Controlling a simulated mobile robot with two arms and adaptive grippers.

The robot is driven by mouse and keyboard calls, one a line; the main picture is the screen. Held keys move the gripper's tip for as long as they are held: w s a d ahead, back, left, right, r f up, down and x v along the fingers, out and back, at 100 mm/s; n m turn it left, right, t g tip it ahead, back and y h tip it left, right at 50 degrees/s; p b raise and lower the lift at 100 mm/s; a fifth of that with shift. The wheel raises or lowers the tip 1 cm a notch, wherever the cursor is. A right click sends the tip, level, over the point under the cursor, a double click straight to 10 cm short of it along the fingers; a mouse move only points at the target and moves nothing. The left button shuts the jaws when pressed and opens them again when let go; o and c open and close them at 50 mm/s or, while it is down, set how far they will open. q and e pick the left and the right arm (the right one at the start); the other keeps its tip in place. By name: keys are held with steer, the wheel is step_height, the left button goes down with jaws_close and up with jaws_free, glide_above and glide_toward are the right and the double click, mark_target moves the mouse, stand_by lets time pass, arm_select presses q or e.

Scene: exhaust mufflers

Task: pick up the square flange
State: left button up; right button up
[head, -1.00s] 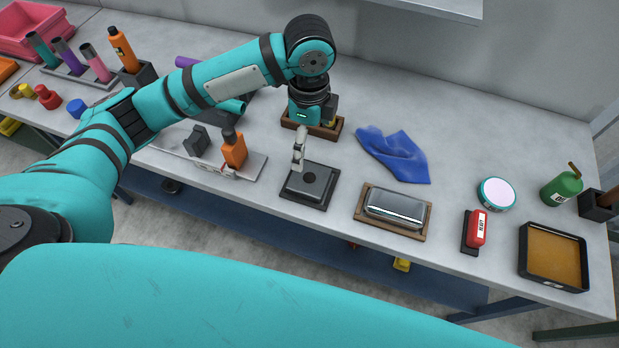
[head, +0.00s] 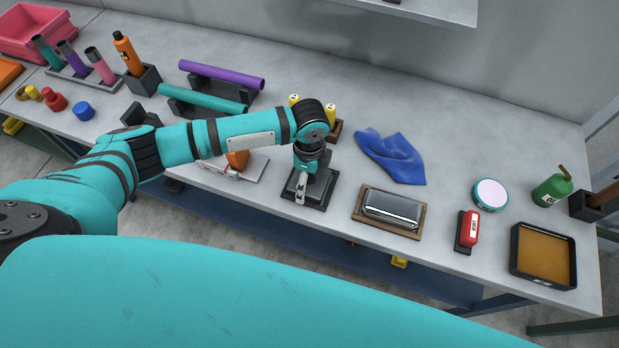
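The square flange (head: 317,191) is a dark square plate lying flat on a black square base (head: 321,207) near the front edge of the bench. My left gripper (head: 301,191) points down over the flange, with its pale fingers at the flange's left-front part. The wrist and fingers hide much of the flange, including its middle hole. I cannot tell whether the fingers touch it or how far apart they are. My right gripper is not in view.
A metal muffler body (head: 392,208) sits in a wooden tray (head: 417,231) to the right. A blue cloth (head: 391,156) lies behind it.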

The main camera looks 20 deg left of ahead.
arm_select(q)
steer(key=shift+f, duration=0.15)
steer(key=c, duration=1.6)
steer(key=shift+w, duration=0.1)
